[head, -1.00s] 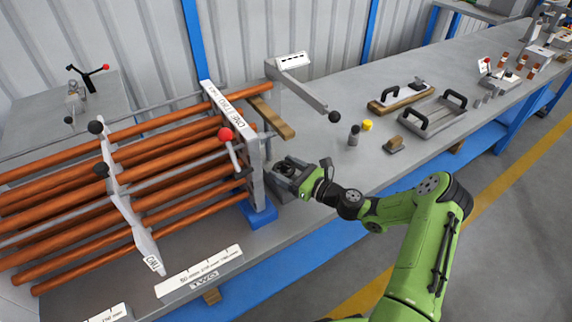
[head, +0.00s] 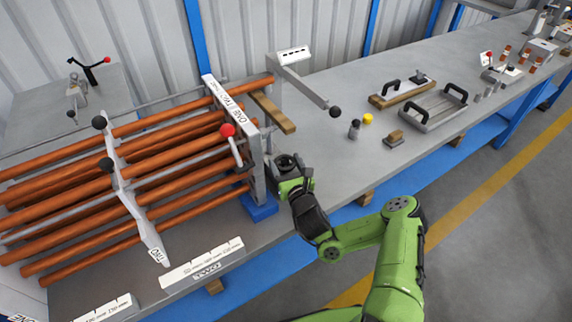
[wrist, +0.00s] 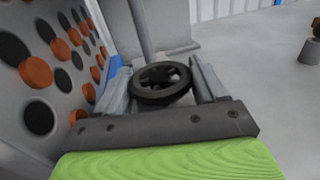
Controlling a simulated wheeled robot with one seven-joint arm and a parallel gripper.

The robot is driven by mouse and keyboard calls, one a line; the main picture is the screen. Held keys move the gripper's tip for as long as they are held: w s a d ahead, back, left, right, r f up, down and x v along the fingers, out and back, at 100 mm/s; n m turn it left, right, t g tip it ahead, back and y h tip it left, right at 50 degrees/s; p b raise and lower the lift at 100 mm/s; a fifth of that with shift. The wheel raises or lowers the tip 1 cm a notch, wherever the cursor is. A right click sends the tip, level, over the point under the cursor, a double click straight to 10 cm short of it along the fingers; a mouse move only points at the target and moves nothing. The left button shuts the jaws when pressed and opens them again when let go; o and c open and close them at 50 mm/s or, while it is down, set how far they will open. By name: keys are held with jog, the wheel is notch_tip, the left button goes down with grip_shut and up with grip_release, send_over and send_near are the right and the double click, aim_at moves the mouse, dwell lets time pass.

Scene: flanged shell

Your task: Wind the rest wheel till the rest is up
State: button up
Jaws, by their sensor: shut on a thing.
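The rest wheel is a small dark spoked handwheel (wrist: 162,82). In the wrist view it sits between the two grey fingers of my gripper (wrist: 163,84), which are shut on it. In the head view my gripper (head: 290,172) is beside the grey end plate (head: 254,165) of the copper tube bundle, and the wheel is mostly hidden there. The rest itself I cannot make out clearly; a grey post (wrist: 140,30) rises behind the wheel in the wrist view.
A red-knobbed lever (head: 228,131) stands on the end plate close to my gripper. A black-knobbed arm (head: 310,88) reaches out behind. A wooden bar (head: 272,113) sticks out beside the plate. The bench to the right holds a grey tray (head: 432,110) and small parts.

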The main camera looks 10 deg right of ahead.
dwell(0.4)
jog(key=o, duration=1)
jog(key=shift+o, duration=0.2)
